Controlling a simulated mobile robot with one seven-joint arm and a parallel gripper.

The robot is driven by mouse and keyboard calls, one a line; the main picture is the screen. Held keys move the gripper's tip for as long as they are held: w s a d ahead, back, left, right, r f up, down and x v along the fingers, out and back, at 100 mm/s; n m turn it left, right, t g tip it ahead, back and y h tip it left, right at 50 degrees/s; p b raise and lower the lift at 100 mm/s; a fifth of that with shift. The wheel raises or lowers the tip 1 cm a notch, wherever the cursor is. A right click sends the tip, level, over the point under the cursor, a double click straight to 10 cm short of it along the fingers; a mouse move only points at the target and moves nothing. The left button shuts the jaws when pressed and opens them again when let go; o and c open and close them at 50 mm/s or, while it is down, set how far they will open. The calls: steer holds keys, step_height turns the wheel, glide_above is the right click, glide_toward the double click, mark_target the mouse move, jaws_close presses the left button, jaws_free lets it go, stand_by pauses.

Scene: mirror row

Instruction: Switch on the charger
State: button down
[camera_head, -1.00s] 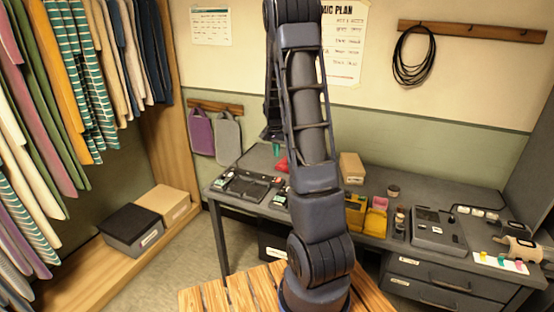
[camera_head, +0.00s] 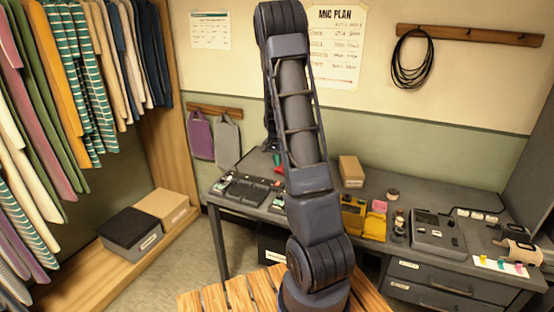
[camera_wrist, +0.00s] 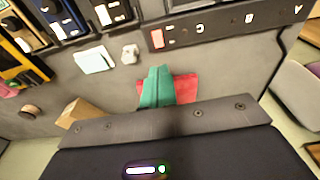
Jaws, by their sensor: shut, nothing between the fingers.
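The charger appears to be the dark unit with several bays (camera_head: 245,189) at the left of the grey table. In the wrist view a dark panel (camera_wrist: 235,27) with white marks fills the top, with a small red-and-white switch-like piece (camera_wrist: 157,38) at its left end. My gripper (camera_head: 277,160) is mostly hidden behind my arm in the head view. Its teal fingertips (camera_wrist: 158,80) show together and empty in the wrist view, apart from the switch-like piece in the picture. A red item (camera_wrist: 184,88) lies beneath them; contact cannot be told.
Slotted dark units (camera_wrist: 65,18), a pale card (camera_wrist: 95,58) and a small white block (camera_wrist: 130,53) lie near the panel. A cardboard box (camera_head: 351,171), yellow case (camera_head: 353,216) and grey device (camera_head: 438,236) stand further right on the table. Bags hang at the wall.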

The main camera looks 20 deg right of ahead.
mark_target(278, 182)
steer(key=f, duration=0.6)
steer(key=w+d+f, duration=0.1)
steer(key=f, duration=0.2)
steer(key=shift+f, duration=0.25)
steer(key=shift+f, duration=0.15)
steer(key=shift+s+a, duration=0.55)
steer(key=shift+s, duration=0.05)
steer(key=shift+r, duration=0.2)
stand_by(0.3)
